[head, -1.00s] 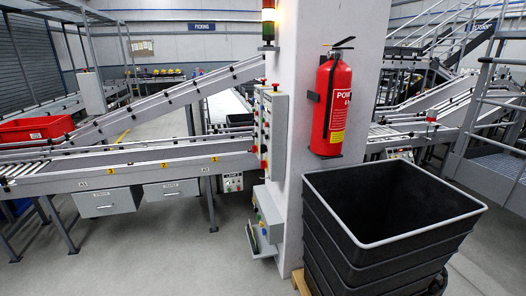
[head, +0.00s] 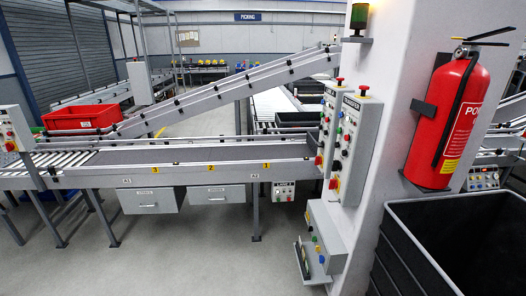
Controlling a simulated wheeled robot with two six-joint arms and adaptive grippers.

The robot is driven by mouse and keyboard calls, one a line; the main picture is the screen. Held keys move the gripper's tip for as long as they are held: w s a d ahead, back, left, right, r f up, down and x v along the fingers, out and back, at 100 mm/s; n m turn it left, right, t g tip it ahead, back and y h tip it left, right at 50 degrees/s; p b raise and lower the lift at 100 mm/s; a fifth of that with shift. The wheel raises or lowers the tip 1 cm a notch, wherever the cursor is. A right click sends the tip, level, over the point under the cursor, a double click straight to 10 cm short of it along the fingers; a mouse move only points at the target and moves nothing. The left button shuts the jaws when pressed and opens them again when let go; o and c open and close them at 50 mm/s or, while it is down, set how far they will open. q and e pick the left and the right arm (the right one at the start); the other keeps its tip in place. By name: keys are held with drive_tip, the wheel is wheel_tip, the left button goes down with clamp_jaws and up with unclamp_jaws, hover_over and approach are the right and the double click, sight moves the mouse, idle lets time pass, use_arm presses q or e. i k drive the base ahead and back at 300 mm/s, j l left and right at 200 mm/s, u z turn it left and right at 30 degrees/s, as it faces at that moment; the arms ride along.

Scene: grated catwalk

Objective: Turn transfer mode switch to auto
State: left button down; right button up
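Grey control boxes are mounted on the white pillar right of centre. The nearer box (head: 357,150) has a label at its top that seems to read TRANSFER, with red, green and other coloured buttons and knobs on its face. A second box (head: 329,125) with similar controls sits just behind it to the left. The transfer mode switch itself is too small to single out, and its position cannot be read. Neither of my grippers is in view.
A fire extinguisher (head: 447,122) hangs on the pillar (head: 398,60), above a large black bin (head: 465,240) at lower right. A lower box (head: 323,240) juts from the pillar's base. A conveyor (head: 190,172) with a red crate (head: 80,117) runs leftward. Grey floor (head: 190,250) in front is clear.

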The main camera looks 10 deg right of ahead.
sight(336, 164)
drive_tip(key=i+j+u, duration=0.1)
drive_tip(key=i, duration=0.65)
drive_tip(key=i+j+u, duration=0.1)
drive_tip(key=i, duration=0.65)
drive_tip(key=i+j+z, duration=0.1)
drive_tip(key=i+z, duration=0.35)
drive_tip(key=i+j+z, duration=0.2)
drive_tip(key=z, duration=0.25)
drive_tip(key=i+j+z, duration=0.25)
drive_tip(key=z, duration=0.2)
drive_tip(key=i+j+z, duration=0.2)
drive_tip(key=j+z, duration=0.3)
